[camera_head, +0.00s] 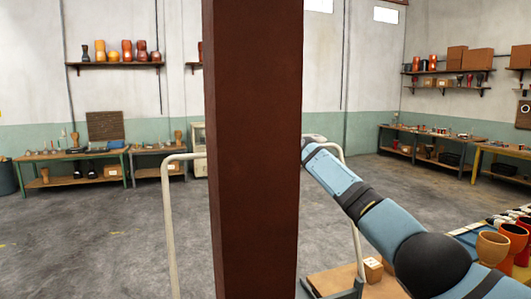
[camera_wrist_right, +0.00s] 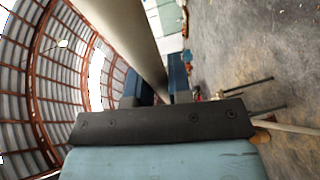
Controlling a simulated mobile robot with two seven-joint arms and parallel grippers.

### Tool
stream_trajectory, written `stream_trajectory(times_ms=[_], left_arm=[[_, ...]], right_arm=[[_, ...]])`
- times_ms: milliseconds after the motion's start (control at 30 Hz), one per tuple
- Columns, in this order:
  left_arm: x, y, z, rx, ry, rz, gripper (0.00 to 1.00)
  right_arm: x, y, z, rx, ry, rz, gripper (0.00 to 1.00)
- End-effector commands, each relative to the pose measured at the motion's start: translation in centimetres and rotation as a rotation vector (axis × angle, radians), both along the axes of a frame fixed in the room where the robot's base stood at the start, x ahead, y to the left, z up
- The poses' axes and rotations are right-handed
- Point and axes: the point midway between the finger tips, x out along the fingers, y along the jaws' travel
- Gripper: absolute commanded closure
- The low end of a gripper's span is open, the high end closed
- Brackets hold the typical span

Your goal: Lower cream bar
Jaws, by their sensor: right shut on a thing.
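The cream bar (camera_head: 169,225) is a bent tube frame, like a cart handle. In the head view it rises on the left of a brown post, passes behind the post and comes down on the right. My right arm reaches to its upper right part, and my right gripper (camera_head: 307,143) is at the post's edge, partly hidden. In the right wrist view, the cream bar (camera_wrist_right: 122,38) runs between the two blue fingers of my right gripper (camera_wrist_right: 156,84), which is shut on it. My left gripper is not in view.
A dark brown post (camera_head: 252,150) stands close in front and blocks the middle view. A low wooden platform (camera_head: 350,281) with a small box (camera_head: 373,269) is by the bar's foot. Goblet drums (camera_head: 492,247) stand at the lower right. Workbenches line the walls; the left floor is clear.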

Motion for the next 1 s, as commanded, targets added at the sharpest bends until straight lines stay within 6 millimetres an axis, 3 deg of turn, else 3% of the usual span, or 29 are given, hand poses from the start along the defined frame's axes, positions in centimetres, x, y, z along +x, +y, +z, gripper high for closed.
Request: stream_trajectory(times_ms=[67,100,200,667,1000], left_arm=[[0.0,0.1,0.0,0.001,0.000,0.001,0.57],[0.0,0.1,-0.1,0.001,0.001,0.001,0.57],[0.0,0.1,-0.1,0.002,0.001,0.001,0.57],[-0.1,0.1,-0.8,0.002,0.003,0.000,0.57],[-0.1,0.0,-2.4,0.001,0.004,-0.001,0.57]], right_arm=[[0.0,0.0,-0.2,-0.001,0.003,0.001,1.00],[0.0,0.0,-0.2,-0.001,0.003,0.001,0.77],[0.0,0.0,-0.2,-0.001,0.003,0.001,0.56],[-0.4,-0.7,0.0,-0.001,-0.002,0.000,0.56],[-3.3,-3.5,0.5,-0.002,-0.004,0.001,0.56]])
